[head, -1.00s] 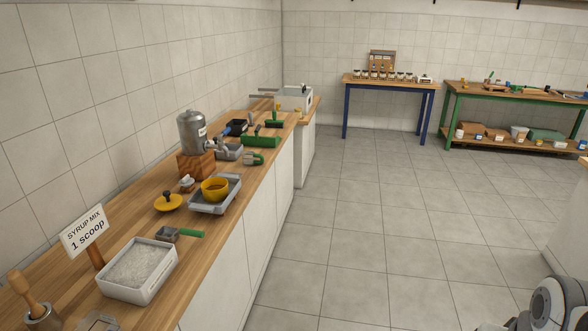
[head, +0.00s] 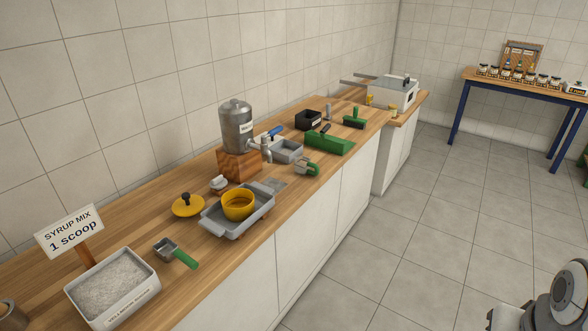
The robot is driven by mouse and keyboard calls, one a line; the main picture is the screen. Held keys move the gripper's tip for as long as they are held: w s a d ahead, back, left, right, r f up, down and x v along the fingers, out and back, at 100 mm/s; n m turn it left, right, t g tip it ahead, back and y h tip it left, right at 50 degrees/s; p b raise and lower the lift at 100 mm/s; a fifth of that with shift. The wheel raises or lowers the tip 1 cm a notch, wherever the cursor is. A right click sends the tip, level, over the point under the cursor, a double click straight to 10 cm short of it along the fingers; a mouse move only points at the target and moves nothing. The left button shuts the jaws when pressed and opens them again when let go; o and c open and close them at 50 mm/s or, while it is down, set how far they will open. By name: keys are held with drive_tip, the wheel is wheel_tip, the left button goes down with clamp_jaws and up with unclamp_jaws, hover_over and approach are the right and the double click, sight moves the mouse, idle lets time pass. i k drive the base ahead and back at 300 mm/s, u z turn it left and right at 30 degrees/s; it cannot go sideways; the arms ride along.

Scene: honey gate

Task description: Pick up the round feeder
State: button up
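The round feeder looks to be the yellow round bowl (head: 238,209). It sits upright and open in a grey tray (head: 216,228) on the wooden counter. A yellow lid with a dark knob (head: 187,206) lies on the counter just left of the tray, apart from the bowl. Only a grey rounded part of my arm shows at the lower right corner, well away from the counter. My gripper is not in the picture.
A steel tank with a tap (head: 235,127) stands on a wooden block behind the tray. A green-handled scoop (head: 178,255), a white sugar bin (head: 113,285) and a sign (head: 69,231) are nearer. The tiled floor (head: 365,265) is clear.

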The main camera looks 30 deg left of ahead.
sight(238, 203)
drive_tip(key=u, duration=0.75)
drive_tip(key=i, duration=1.2)
drive_tip(key=u, duration=0.85)
drive_tip(key=k, duration=0.75)
drive_tip(key=u, duration=0.2)
drive_tip(key=i, duration=0.9)
drive_tip(key=z, duration=0.1)
